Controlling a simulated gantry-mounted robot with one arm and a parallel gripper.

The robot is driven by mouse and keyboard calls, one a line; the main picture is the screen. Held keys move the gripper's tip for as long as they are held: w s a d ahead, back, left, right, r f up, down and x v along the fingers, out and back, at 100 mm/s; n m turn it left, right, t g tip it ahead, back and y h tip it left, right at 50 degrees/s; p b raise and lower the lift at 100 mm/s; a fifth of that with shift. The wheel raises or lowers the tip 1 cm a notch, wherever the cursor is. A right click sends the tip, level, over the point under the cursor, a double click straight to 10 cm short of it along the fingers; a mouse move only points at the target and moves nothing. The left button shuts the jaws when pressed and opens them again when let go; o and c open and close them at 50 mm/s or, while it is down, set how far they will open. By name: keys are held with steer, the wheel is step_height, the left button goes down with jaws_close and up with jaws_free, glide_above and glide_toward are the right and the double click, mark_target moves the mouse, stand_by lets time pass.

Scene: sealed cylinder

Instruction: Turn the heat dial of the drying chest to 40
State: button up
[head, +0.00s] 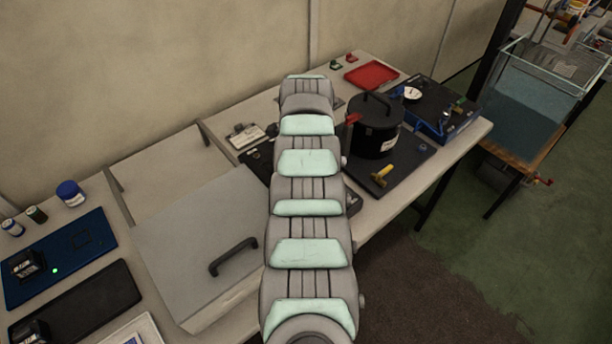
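A large grey chest with a flat lid (195,235), likely the drying chest, stands on the left half of the bench. A black handle (233,257) sits on its lid. A dark panel (260,160) with small round parts lies just right of the chest, partly behind my arm. I cannot tell whether one of these parts is the heat dial, and no dial marking is readable. My arm reaches up through the middle of the picture and covers part of the bench. My gripper does not show.
A black lidded pot (376,128) stands on a dark board right of my arm, near a yellow-handled part (382,174). A red tray (371,74) and a blue-black case (438,108) are behind. A blue mat (85,245) and dark tray (75,302) lie at left.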

steer(key=shift+c, duration=0.3)
jaws_close()
steer(key=shift+n, duration=0.4)
steer(key=n, duration=0.2)
steer(key=shift+f+n+b, duration=0.1)
steer(key=shift+n+b, duration=0.25)
steer(key=shift+n, duration=0.05)
steer(key=n, duration=0.3)
steer(key=shift+n+b, duration=0.3)
steer(key=n, duration=0.6)
steer(key=shift+b, duration=0.35)
steer(key=shift+n, duration=0.3)
